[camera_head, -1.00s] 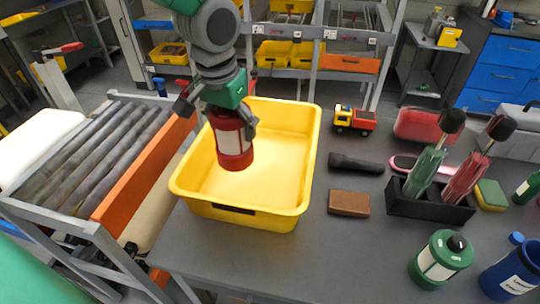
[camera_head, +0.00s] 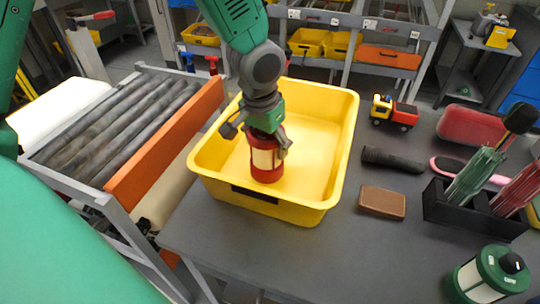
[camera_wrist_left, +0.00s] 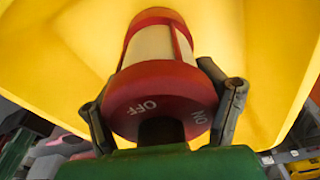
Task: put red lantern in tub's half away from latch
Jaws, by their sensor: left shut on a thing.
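The red lantern (camera_head: 266,162) has a pale middle band and is upright inside the yellow tub (camera_head: 290,211). My left gripper (camera_head: 257,141) is shut on its top from above, one finger on each side. A dark latch-like plate (camera_head: 254,194) is on the tub's near wall. The lantern appears over the tub's nearer part, on that plate's side. I cannot tell whether its base touches the floor. My right gripper is not in view.
Right of the tub are a toy truck (camera_head: 394,112), a dark flashlight (camera_head: 391,160), a brown block (camera_head: 382,202) and a black holder (camera_head: 465,212). A green lantern (camera_head: 490,274) stands nearer. A roller conveyor (camera_head: 115,120) is at left. The tub's far part is clear.

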